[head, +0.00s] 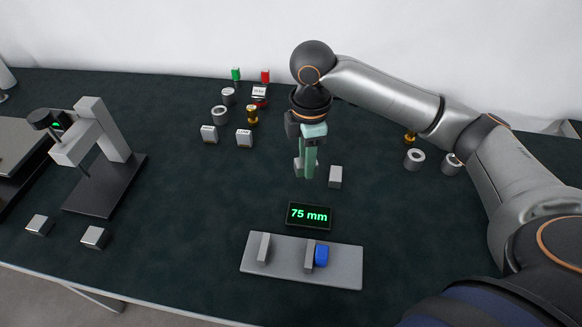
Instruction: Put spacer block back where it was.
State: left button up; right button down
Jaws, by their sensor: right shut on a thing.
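My right gripper (305,166) points down over the middle of the table, with its pale green fingers shut. A small grey block shows only in part at the fingers, mostly hidden by them; I take it to be the spacer block. Another grey block (335,177) stands upright on the table just right of the fingers. In front, a grey plate (343,279) carries two upright grey jaws (264,247) and a blue block (321,256) against the right jaw. The gap between the jaws is empty. My left gripper is not in view.
A display (309,216) reading "75 mm" stands behind the plate. A measuring stand (105,137) is at left, with two grey blocks (95,237) in front. Rings, labelled blocks (244,139) and brass weights (252,114) stand at the back. More rings (414,159) are at right.

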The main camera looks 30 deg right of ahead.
jog(key=b, duration=0.1)
send_over(291, 175)
notch_tip(291, 175, down, 7)
jog(key=shift+s+r, duration=0.1)
jog(key=shift+f, duration=1.7)
jog(key=shift+f, duration=0.1)
jog(key=c, duration=0.5)
grip_release()
notch_tip(291, 175, up, 12)
jog(key=shift+r+p, duration=0.1)
jog(key=shift+p, duration=0.3)
